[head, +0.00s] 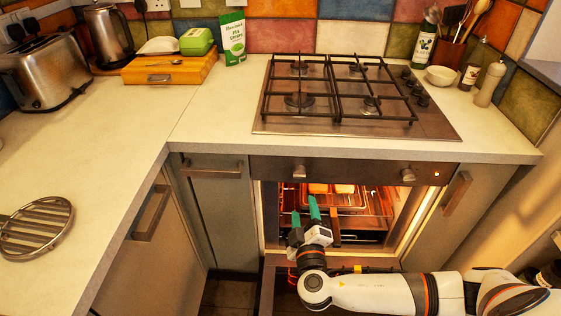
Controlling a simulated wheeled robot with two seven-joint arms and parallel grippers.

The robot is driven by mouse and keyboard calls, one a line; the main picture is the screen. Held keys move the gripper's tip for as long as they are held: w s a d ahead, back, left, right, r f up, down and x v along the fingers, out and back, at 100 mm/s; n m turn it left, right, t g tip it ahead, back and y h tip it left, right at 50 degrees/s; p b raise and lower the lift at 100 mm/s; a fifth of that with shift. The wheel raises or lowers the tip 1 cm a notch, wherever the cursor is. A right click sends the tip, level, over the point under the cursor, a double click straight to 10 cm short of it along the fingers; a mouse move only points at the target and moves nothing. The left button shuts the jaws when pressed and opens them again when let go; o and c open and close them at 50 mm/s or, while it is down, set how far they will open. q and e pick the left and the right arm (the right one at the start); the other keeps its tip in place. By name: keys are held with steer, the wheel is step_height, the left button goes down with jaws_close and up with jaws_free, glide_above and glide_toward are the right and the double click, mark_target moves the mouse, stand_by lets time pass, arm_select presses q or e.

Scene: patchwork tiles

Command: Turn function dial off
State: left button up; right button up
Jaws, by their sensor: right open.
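The oven's dark control panel (350,172) runs under the hob's counter edge. It carries a left dial (300,171) and a right dial (408,174); I cannot read any markings, so I cannot tell which is the function dial. A small light (437,174) glows at the panel's right end. My right gripper (305,212), with green fingers, is open and points up toward the panel. It appears in front of the oven opening, below the left dial and apart from it. Nothing is between its fingers. My left gripper is not in view.
The oven interior (375,205) is lit and open, with wire racks and pale food (345,189) inside. A gas hob (350,95) sits above. Cupboards with a left handle (210,168) and right handle (456,193) flank the oven. The left counter (100,130) has bare room.

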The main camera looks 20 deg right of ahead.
mark_target(300, 177)
steer(key=b+x, duration=0.1)
steer(key=x, duration=0.5)
steer(key=b+x, duration=0.1)
steer(key=x, duration=0.5)
steer(key=shift+s+d+b, duration=0.1)
steer(key=shift+d+b, duration=0.1)
steer(key=shift+b, duration=0.1)
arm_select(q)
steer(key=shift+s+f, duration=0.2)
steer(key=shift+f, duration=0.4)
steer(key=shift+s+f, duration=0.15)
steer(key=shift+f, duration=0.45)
arm_select(e)
steer(key=c, duration=1)
